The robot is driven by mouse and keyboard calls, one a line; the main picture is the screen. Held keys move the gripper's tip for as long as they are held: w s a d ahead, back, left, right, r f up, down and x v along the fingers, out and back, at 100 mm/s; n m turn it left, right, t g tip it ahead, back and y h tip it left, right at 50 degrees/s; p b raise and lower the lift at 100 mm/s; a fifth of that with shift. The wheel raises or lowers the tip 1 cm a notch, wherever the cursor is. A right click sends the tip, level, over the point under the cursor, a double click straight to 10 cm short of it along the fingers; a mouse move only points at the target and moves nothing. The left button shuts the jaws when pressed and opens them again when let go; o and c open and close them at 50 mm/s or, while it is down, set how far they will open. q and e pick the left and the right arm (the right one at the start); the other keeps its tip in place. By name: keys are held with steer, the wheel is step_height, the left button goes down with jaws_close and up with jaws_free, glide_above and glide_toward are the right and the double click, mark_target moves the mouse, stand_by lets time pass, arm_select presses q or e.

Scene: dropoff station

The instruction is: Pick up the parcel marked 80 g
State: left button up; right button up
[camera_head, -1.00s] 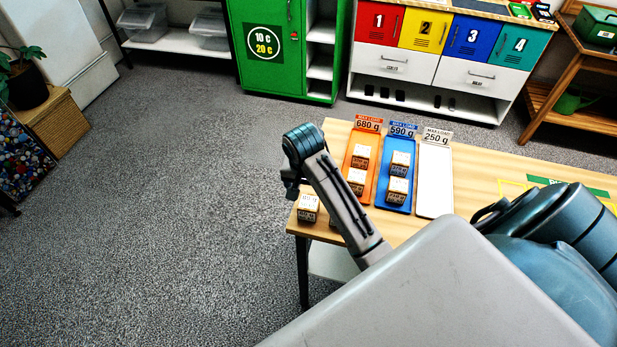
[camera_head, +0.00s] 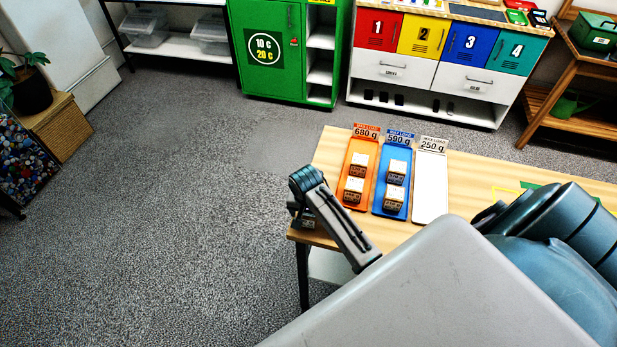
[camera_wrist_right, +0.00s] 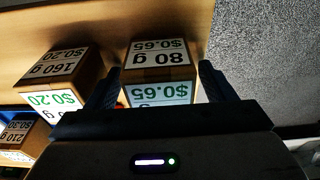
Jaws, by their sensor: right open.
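The parcel marked 80 g (camera_wrist_right: 160,58) is a brown box with white labels reading 80 g and $0.65. In the right wrist view it sits on the wooden table between the two dark fingers of my right gripper (camera_wrist_right: 158,68). The fingers are open, one on each side of it; I cannot tell whether they touch it. In the head view my right arm reaches down to the table's near left corner, and its wrist hides most of the parcel there. My left gripper is not in view.
A parcel marked 160 g (camera_wrist_right: 62,72) stands just left of the gripper, with a 210 g parcel (camera_wrist_right: 17,135) beyond. An orange tray (camera_head: 354,198) and a blue tray (camera_head: 380,203) hold two parcels each. The white tray (camera_head: 431,185) is empty. The table edge (camera_head: 300,236) is close.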

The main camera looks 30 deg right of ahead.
steer(key=c, duration=1.1)
